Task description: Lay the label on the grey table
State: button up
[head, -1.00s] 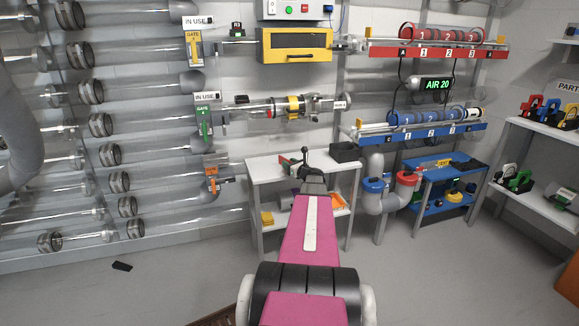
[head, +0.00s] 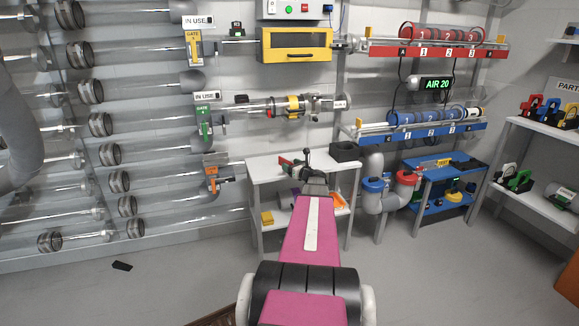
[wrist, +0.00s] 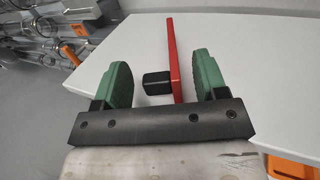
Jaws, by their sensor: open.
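My gripper (wrist: 165,85) is open, its two green fingers apart over the pale grey table top (wrist: 95,110). Between and beyond the fingers is a thin red bar (wrist: 172,55) with a black block (wrist: 157,82) beside it; neither finger visibly touches them. In the head view my gripper (head: 300,163) is at the small pale table (head: 262,172) against the back wall, partly hidden by my arm. I cannot pick out a loose label for certain. White IN USE signs (head: 197,20) are on the wall by the gates.
A dark bin (head: 345,151) stands at the table's right rear. An orange tray (wrist: 290,166) and a yellow block (head: 267,217) are on the lower shelf. A blue cart (head: 445,185) and grey pipes (head: 378,200) are to the right. A black flat piece (head: 122,265) lies on open floor.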

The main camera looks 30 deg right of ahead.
jog(key=s+d, duration=0.2)
jog(key=s, duration=0.9)
jog(key=w+a+f+n+g+y, duration=0.1)
jog(key=a+f+n+g+y, duration=0.15)
jog(key=a+n+g, duration=0.8)
jog(key=a+f+n+t+y, duration=0.2)
jog(key=a+f+n, duration=0.25)
jog(key=a, duration=1.35)
jog(key=s+a+f+n+g+h, duration=0.2)
jog(key=s+a+n, duration=0.4)
jog(key=a+n, duration=0.3)
jog(key=s+a+f+n+g+h, duration=0.2)
jog(key=s+a+n+g+h, duration=0.3)
jog(key=s+a+n+g, duration=0.2)
jog(key=a+n, duration=0.2)
jog(key=n, duration=0.1)
jog(key=shift+s+f, duration=0.15)
jog(key=shift+s, duration=0.05)
